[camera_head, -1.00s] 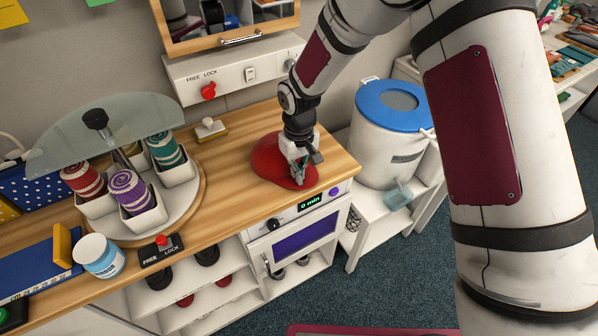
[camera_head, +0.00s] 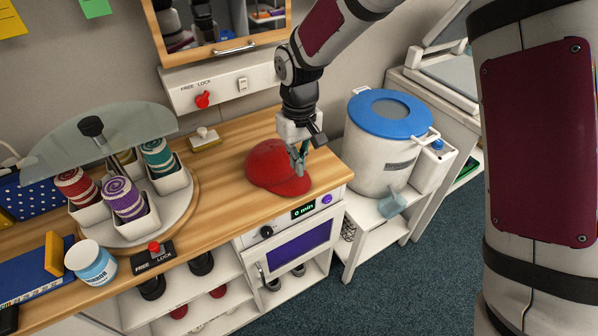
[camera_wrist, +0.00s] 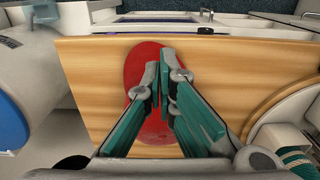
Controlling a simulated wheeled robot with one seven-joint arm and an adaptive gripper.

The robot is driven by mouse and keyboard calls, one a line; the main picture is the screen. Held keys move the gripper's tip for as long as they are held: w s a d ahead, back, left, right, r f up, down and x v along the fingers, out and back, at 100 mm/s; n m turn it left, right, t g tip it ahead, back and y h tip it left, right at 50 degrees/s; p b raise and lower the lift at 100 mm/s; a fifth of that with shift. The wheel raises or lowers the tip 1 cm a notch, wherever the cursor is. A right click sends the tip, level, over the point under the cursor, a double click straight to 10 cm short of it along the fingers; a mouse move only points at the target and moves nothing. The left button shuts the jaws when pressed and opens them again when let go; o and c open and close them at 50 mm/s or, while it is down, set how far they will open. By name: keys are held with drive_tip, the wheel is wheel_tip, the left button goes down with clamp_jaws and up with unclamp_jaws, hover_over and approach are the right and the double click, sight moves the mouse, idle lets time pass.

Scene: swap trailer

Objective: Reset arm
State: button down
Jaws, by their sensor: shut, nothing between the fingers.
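My gripper (camera_head: 301,166) is shut and empty. In the head view it hangs fingers down over the right side of a red cap (camera_head: 272,168), which lies on the wooden counter. In the wrist view the green-padded fingers (camera_wrist: 162,98) come together in front of the red cap (camera_wrist: 142,70) and hide part of it. I cannot tell whether the fingertips touch the cap.
A white bucket with a blue lid (camera_head: 389,112) stands right of the counter. A turntable (camera_head: 185,215) with several yarn rolls and a glass top is at left. A mirrored cabinet (camera_head: 215,50) hangs behind. Bare counter (camera_head: 225,190) lies between turntable and cap.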

drive_tip(key=shift+r, duration=0.25)
idle(0.3)
drive_tip(key=s+d+r+m+t, duration=0.1)
drive_tip(key=s+d+r, duration=0.2)
drive_tip(key=d+r, duration=0.4)
drive_tip(key=s+d+r+m+t, duration=0.1)
drive_tip(key=s+d+r+m, duration=0.1)
drive_tip(key=s+d+r, duration=0.45)
drive_tip(key=s+d+r+m+t, duration=0.1)
drive_tip(key=s+d+r+m, duration=0.1)
drive_tip(key=s+d+r, duration=0.2)
drive_tip(key=s+d+r+m+t, duration=0.1)
drive_tip(key=s+d+r, duration=0.3)
drive_tip(key=s, duration=0.6)
drive_tip(key=shift+s+m+t, duration=0.35)
drive_tip(key=shift+m+t, duration=0.05)
drive_tip(key=shift+t, duration=0.2)
